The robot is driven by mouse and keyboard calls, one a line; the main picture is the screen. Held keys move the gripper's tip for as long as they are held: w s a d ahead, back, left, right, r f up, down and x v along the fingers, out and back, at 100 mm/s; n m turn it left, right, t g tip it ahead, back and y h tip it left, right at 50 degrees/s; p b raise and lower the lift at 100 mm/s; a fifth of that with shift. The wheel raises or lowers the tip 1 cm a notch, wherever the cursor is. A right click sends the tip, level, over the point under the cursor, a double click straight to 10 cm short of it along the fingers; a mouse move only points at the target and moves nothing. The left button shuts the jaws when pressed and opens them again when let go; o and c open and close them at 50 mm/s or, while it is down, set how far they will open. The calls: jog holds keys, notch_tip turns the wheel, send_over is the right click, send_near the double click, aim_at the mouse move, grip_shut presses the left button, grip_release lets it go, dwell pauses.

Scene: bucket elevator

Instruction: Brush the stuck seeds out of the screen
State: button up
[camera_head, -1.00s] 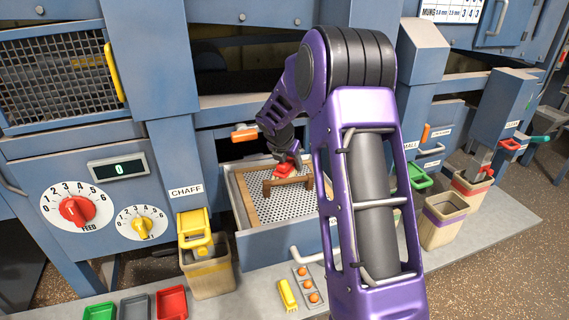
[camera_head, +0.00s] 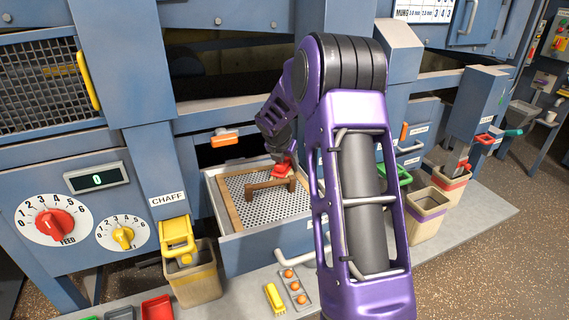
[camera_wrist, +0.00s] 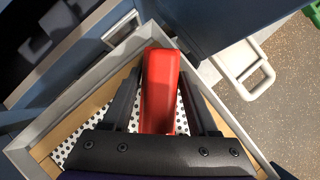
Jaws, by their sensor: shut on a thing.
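The screen (camera_head: 240,203) is a perforated metal sheet in a wooden frame, lying in an open grey drawer below the machine. A brown bar handle (camera_head: 262,186) stands on it. My gripper (camera_head: 284,165) is over the back right part of the screen. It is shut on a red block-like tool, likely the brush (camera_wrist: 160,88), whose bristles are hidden. In the wrist view, the screen (camera_wrist: 100,125) shows on both sides of the red tool, near the drawer's corner. I cannot tell whether the tool touches the sheet. No stuck seeds can be made out.
The drawer's pale wall (camera_wrist: 60,85) surrounds the screen. An orange handle (camera_head: 224,138) is behind it. A yellow brush-like object (camera_head: 274,298) and a small tray (camera_head: 296,288) lie on the front ledge. Other bins (camera_head: 428,215) stand to the right.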

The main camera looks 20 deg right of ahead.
aim_at(267, 173)
jog(key=shift+s+a, duration=0.1)
jog(key=shift+a, duration=3.5)
jog(key=shift+a+r, duration=0.2)
jog(key=shift+a, duration=1.3)
jog(key=shift+a+r, duration=0.15)
jog(key=shift+a, duration=1.4)
jog(key=shift+a+r, duration=0.2)
jog(key=shift+a, duration=1.3)
jog(key=shift+d+r, duration=0.2)
jog(key=shift+r, duration=2.85)
jog(key=shift+r, duration=0.1)
notch_tip(267, 173, up, 3)
jog(key=shift+d+f, duration=0.1)
jog(key=shift+d, duration=0.05)
